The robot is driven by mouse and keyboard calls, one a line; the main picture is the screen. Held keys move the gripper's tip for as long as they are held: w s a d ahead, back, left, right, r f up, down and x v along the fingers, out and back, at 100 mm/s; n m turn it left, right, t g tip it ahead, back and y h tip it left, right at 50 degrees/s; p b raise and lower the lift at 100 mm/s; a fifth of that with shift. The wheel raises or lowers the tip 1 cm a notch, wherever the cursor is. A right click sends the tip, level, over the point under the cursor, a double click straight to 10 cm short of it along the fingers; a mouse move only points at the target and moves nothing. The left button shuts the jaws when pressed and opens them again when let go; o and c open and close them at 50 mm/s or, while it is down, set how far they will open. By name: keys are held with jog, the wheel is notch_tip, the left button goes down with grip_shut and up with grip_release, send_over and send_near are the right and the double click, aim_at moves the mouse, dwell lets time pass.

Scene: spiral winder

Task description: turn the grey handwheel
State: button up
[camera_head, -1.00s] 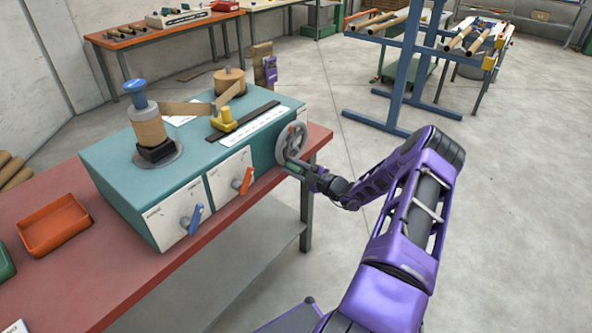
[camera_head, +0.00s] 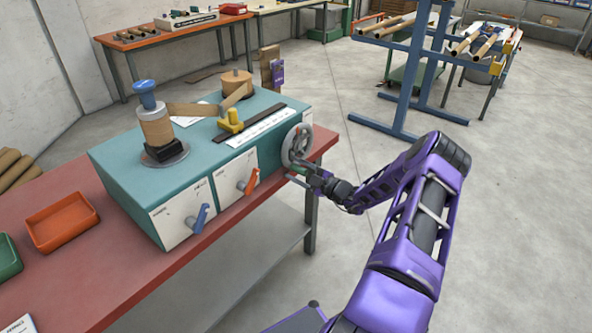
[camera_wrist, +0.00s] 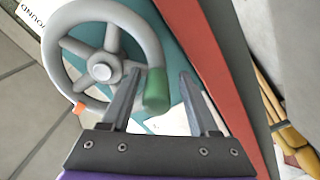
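The grey handwheel (camera_head: 297,145) is on the right end of the teal winder box (camera_head: 190,150). In the wrist view the handwheel (camera_wrist: 101,70) fills the upper left, with spokes, a round hub and an orange mark on its rim. Its green handle (camera_wrist: 156,92) stands between the two fingers of my gripper (camera_wrist: 160,76). The fingers are apart, with a gap to the handle on the right side; the left finger is close to it, and I cannot tell if it touches. In the head view my gripper (camera_head: 298,168) is at the wheel's lower edge, small and partly hidden.
A blue lever (camera_head: 200,217) and an orange lever (camera_head: 251,181) are on the box's front. The box stands on a red-topped bench (camera_head: 110,265) with an orange tray (camera_head: 62,222). A blue rack (camera_head: 410,90) stands behind; the floor to the right is clear.

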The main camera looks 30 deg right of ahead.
jog(key=shift+d, duration=0.1)
jog(key=v, duration=1.7)
jog(key=shift+s, duration=0.2)
